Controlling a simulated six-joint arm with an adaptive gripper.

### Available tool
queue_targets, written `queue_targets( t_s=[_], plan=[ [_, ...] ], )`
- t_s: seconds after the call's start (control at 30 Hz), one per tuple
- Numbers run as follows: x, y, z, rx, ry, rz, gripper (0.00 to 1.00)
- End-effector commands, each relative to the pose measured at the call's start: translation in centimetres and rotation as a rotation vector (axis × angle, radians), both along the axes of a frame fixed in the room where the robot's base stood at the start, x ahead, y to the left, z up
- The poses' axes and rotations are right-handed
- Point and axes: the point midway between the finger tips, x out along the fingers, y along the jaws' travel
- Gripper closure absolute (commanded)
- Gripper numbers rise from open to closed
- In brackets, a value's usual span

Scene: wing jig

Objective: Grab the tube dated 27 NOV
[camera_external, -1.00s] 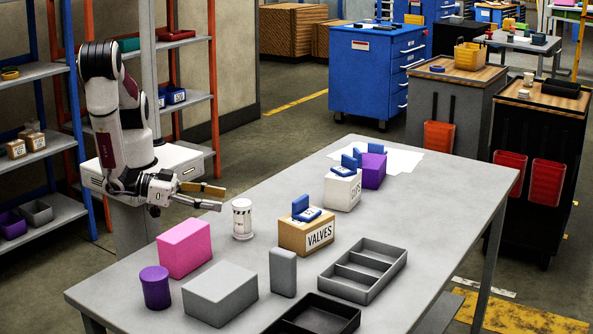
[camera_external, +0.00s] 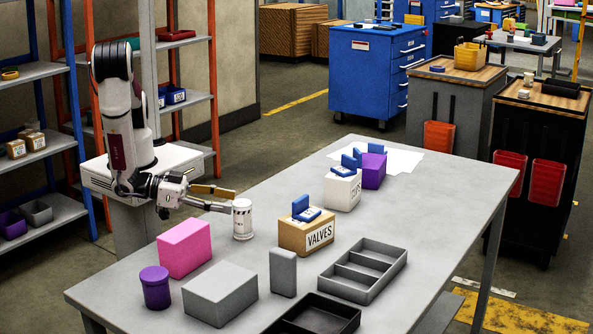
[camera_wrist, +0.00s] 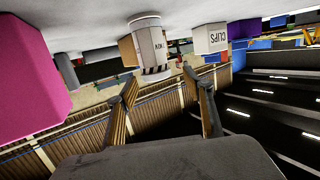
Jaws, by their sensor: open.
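A white tube (camera_external: 242,220) with a printed label and dark bands stands upright on the grey table. In the wrist view the tube (camera_wrist: 150,48) appears upside down, with dark text that I cannot fully read. My gripper (camera_external: 232,200) is open at the tube's left side, with its fingers reaching toward it. In the wrist view the two fingertips of my gripper (camera_wrist: 161,82) are spread apart, and the tube shows ahead between them. I cannot tell whether a finger touches it.
A pink box (camera_external: 184,247), a purple cylinder (camera_external: 155,287) and a grey box (camera_external: 220,292) stand at the front left. A VALVES box (camera_external: 306,237) stands right of the tube. A CLIPS box (camera_wrist: 212,38) shows in the wrist view. Grey divided tray (camera_external: 362,270) lies further right.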

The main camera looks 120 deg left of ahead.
Motion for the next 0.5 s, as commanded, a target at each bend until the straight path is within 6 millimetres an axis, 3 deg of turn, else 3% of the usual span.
queue_targets(
  t_s=[0.5],
  plan=[
    [1.0,0.4,-0.3,0.0,0.0,0.002,0.49]
  ],
)
